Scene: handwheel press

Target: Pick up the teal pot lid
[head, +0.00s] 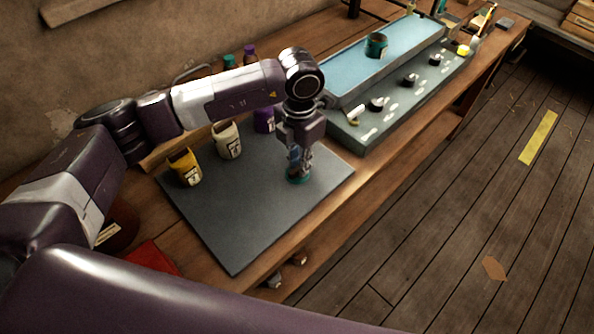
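The teal pot lid (298,180) is on the dark grey mat (240,235), near the mat's right side. My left gripper (299,165) points straight down right over the lid, with its fingertips at it. The gripper hides most of the lid, and I cannot tell whether the fingers are closed on it. A teal pot (376,46) stands on the light blue panel further back. My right gripper is not in view.
Yellow (184,168), white (228,141) and purple (264,120) containers stand along the mat's back edge. The front of the mat is clear.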

